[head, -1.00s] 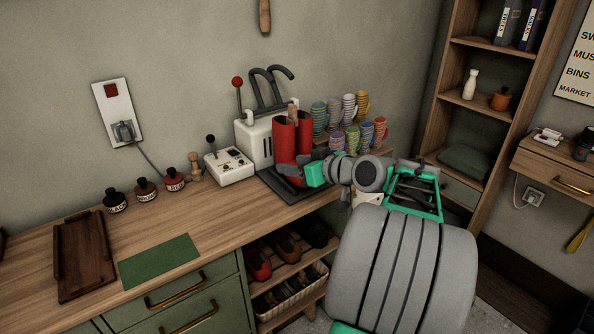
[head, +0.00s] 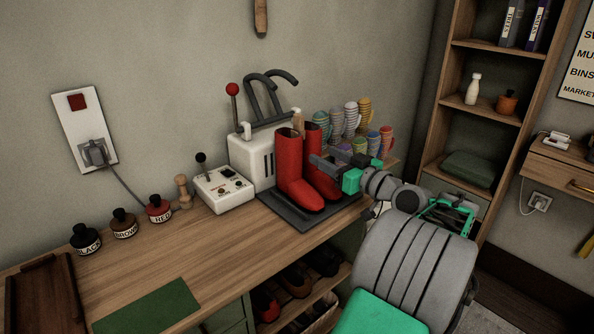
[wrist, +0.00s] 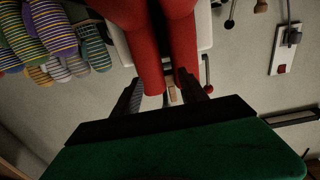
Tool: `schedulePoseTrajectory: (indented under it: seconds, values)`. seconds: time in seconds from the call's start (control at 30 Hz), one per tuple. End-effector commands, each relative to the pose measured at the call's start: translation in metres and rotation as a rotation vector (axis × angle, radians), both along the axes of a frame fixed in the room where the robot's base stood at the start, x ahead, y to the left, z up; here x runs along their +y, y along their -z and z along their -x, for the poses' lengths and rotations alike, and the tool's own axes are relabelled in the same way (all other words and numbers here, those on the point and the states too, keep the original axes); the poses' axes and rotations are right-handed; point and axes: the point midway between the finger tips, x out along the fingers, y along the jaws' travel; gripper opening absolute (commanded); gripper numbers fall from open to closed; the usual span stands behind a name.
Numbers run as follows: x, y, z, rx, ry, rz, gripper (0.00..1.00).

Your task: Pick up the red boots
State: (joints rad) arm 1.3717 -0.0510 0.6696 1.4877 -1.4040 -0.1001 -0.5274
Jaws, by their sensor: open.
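The pair of tall red boots (head: 298,178) stands upright on a dark tray (head: 296,220) at the back right of the bench. My gripper (head: 318,164) is at the right-hand boot's shaft, coming from the right, and its jaws are open. In the wrist view, which looks upside down, the red boots (wrist: 160,45) fill the upper middle, and my open gripper fingers (wrist: 163,95) stand on either side of the end of a boot shaft. I cannot tell whether the fingers touch the boot.
A white machine (head: 250,155) with a red-knobbed lever stands behind the boots. Several striped rolled socks (head: 351,118) sit at the right. A control box (head: 224,190) and polish jars (head: 123,223) stand left. A shelf unit (head: 444,150) rises at right.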

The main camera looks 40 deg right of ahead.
Motion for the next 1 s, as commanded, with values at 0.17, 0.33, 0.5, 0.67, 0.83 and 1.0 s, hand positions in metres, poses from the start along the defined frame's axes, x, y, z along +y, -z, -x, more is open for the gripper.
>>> schedulePoseTrajectory:
  seconds: [0.17, 0.33, 0.5, 0.67, 0.83, 1.0]
  values:
    - [0.014, -0.001, -0.035, 0.000, -0.027, 0.000, 0.51]
    - [0.018, 0.000, -0.068, 0.001, -0.031, -0.001, 0.51]
    - [0.017, 0.000, -0.077, 0.002, -0.026, 0.000, 0.51]
    - [0.016, 0.001, -0.077, 0.002, -0.025, 0.000, 0.48]
    - [0.016, 0.001, -0.076, 0.002, -0.024, 0.000, 0.34]
    - [0.015, 0.001, -0.076, 0.002, -0.023, 0.000, 0.20]
